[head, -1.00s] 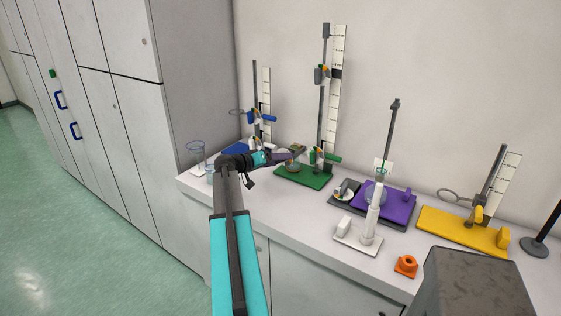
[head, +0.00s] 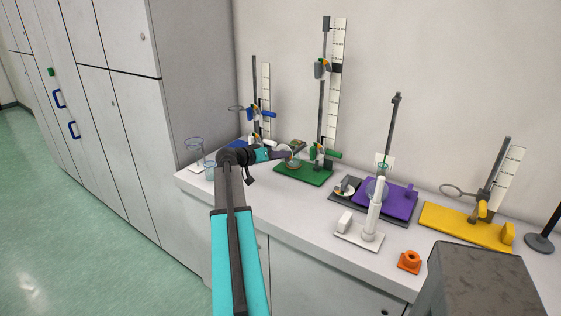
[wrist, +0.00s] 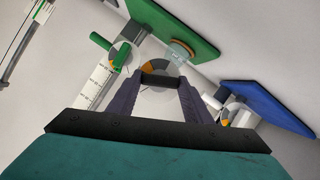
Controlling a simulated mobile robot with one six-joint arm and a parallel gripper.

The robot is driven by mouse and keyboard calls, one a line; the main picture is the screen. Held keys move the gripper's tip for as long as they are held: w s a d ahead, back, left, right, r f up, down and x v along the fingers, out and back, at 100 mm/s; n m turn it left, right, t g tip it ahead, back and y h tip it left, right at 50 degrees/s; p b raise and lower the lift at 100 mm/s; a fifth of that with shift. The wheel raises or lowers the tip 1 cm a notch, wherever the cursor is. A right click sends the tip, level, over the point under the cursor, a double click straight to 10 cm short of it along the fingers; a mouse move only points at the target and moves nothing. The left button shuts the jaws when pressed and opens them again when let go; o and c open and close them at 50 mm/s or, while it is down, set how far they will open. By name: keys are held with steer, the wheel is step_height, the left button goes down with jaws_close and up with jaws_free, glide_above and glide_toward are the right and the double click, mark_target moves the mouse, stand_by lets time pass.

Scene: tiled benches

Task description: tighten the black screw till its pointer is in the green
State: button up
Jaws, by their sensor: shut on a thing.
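In the wrist view my gripper (wrist: 160,84) has its two dark fingers closed on the black screw (wrist: 159,79), a short dark bar across the fingertips. A pale round dial (wrist: 167,69) with an orange part shows just behind it. The fingers and the screw cover part of the dial. I cannot make out its pointer or a green zone. In the head view my gripper (head: 285,153) is at the back of the bench, between the blue and green stands. The screw is not clear there.
The green stand's base (head: 318,177) is right of my gripper, with a green-handled clamp (head: 333,154). The blue stand (head: 262,112) is behind left. A purple base (head: 398,204) and yellow base (head: 455,225) lie farther right.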

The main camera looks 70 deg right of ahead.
stand_by(0.3)
steer(key=shift+f+m+t+b, duration=0.15)
steer(key=shift+m+t+b, duration=0.15)
steer(key=shift+b, duration=0.3)
steer(key=o, duration=1.3)
steer(key=shift+c, duration=0.2)
steer(key=shift+a, duration=0.1)
steer(key=b+v, duration=0.3)
steer(key=v, duration=1)
steer(key=shift+a+r, duration=0.25)
steer(key=shift+w, duration=0.15)
